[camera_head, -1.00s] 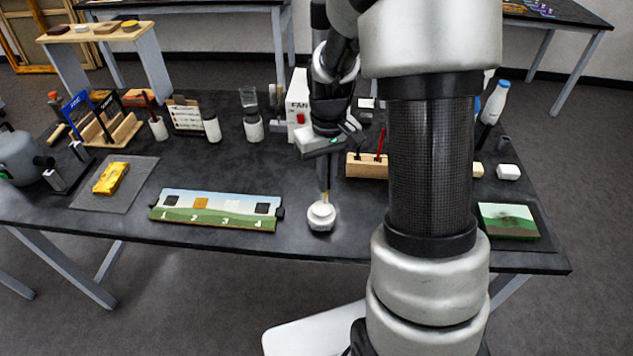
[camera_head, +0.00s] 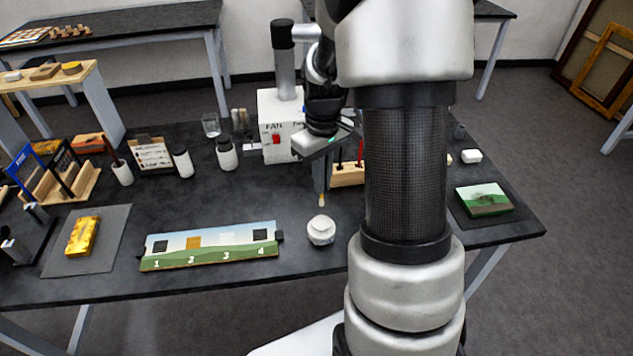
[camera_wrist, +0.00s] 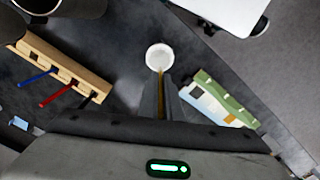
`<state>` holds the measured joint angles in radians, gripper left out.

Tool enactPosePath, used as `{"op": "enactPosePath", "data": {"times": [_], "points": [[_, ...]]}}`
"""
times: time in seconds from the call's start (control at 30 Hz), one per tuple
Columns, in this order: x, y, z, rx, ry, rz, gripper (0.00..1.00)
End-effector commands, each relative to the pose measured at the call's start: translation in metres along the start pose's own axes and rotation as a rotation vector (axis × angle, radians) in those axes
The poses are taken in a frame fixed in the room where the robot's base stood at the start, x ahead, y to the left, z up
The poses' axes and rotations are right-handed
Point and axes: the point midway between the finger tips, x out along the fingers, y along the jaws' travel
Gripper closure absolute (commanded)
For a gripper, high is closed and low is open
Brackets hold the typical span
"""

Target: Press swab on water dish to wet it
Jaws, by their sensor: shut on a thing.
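My gripper (camera_head: 321,182) points down over the table and is shut on a thin swab. The swab's yellowish tip (camera_head: 321,200) shows below the fingers, above the small round white water dish (camera_head: 321,232). A gap shows between tip and dish in the head view. In the wrist view the swab (camera_wrist: 160,100) runs between the fingers (camera_wrist: 159,105) towards the white dish (camera_wrist: 159,50), its end near the dish's near rim. Whether the dish holds water cannot be told.
A painted strip with numbers 1 to 4 (camera_head: 210,247) lies left of the dish. A wooden rack with coloured tools (camera_head: 347,175) stands behind, beside a white fan box (camera_head: 282,125). A yellow block (camera_head: 83,236) lies on a grey mat (camera_head: 112,242) at left. Table around the dish is clear.

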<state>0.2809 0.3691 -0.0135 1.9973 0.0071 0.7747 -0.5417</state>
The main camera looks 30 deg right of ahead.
Motion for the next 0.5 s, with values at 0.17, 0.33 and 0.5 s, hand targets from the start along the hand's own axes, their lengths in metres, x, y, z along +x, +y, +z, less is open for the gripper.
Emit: {"op": "enactPosePath", "data": {"times": [0.17, 0.33, 0.5], "points": [[0.006, 0.001, 0.001, -0.001, 0.000, 0.000, 1.00], [0.019, 0.000, 0.001, -0.001, -0.002, -0.001, 1.00], [0.038, 0.000, 0.000, -0.001, -0.001, 0.000, 1.00]]}}
